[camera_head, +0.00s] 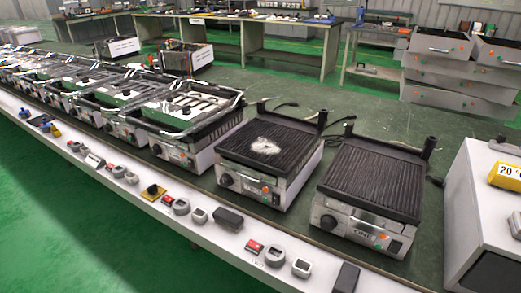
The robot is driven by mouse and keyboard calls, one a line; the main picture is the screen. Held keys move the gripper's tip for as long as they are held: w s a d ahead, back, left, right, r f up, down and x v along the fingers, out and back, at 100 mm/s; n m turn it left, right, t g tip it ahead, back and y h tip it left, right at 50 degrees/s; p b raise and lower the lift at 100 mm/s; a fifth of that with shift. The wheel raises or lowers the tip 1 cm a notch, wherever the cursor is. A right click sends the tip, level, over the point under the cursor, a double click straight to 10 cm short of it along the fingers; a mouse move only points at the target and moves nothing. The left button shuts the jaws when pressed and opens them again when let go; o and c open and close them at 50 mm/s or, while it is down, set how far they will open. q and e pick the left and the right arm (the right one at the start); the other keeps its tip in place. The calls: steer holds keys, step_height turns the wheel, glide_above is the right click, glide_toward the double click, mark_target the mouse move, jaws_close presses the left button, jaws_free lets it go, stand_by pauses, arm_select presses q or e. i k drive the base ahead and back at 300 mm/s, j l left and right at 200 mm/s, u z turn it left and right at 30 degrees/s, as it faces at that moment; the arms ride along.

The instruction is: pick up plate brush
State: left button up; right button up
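I cannot make out a plate brush for certain. A dark block (228,218) lies on the white ledge in front of the grills, and another dark block (347,278) lies at the ledge's front right; I cannot tell whether either is the brush. A ribbed grill (285,133) in the middle has a white patch of residue (264,146) on its plate. A second ribbed grill (374,180) to its right has a bare dark plate. Neither of my grippers is in view.
A row of grills (185,110) runs to the far left along the bench. The white ledge (150,213) holds several small switches and knobs. A white box with a yellow label (509,176) stands at the right. Green floor (60,230) is clear at the lower left.

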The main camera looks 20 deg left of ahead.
mark_target(236, 221)
steer(key=j+z, duration=0.1)
steer(key=z, duration=0.5)
steer(key=j+z, duration=0.7)
steer(key=k+j+z, duration=0.1)
steer(key=j, duration=0.25)
steer(key=k+j+z, duration=0.15)
steer(key=j, duration=0.15)
